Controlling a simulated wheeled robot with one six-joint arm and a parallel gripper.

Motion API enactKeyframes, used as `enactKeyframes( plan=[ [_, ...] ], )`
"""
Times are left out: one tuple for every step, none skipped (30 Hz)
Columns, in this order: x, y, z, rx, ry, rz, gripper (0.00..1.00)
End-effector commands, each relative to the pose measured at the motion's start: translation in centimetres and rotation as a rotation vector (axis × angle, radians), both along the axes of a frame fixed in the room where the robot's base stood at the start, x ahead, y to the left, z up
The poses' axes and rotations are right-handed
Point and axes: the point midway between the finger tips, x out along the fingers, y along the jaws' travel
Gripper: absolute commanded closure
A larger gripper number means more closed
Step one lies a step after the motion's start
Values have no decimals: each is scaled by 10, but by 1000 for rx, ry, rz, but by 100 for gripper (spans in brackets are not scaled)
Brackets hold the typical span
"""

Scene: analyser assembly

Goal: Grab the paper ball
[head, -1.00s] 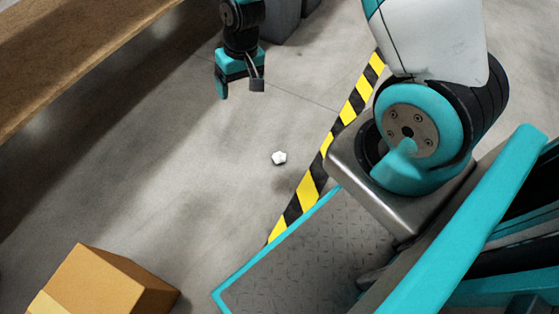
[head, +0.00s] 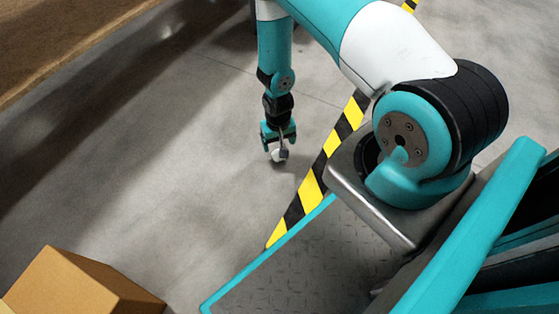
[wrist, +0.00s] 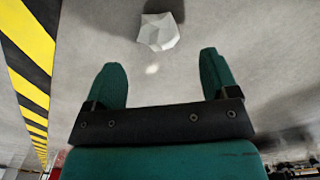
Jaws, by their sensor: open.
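The paper ball (head: 279,155) is small, white and crumpled. It lies on the grey floor just left of the yellow and black stripe. My gripper (head: 278,151) is above it in the head view and partly covers it. In the wrist view the paper ball (wrist: 158,32) shows whole at the top middle, beyond the two fingertips and roughly centred between them. My gripper (wrist: 163,75) is open there, with its teal fingers apart and nothing between them. The ball appears apart from both fingers.
A yellow and black floor stripe (head: 310,195) runs close to the right of the ball. A cardboard box (head: 85,285) stands at the lower left. A brown wooden surface (head: 70,35) fills the upper left. The floor left of the ball is clear.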

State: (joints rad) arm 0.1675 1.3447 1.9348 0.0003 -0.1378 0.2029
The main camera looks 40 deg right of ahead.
Motion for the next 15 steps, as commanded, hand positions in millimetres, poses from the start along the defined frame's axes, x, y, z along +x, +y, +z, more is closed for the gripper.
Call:
enactKeyframes(
  plan=[
    [0,0,-12,0,0,0,20],
    [0,0,-15,0,0,0,20],
    [0,0,-17,0,-1,0,20],
    [0,0,-18,0,-1,0,20],
    [1,0,-18,0,-1,0,20],
    [0,0,-19,1,-1,0,20],
    [0,0,-20,0,-1,0,20],
    [0,0,-21,0,-1,0,20],
    [0,0,-23,0,0,0,20],
    [-1,0,-26,0,0,0,20],
    [-1,-1,-29,0,0,0,20],
    [-1,-1,-34,0,0,0,20],
    [-2,-1,-38,0,0,0,20],
    [-3,-2,-42,0,0,0,20],
    [-3,-2,-48,0,1,0,20]
  ],
)
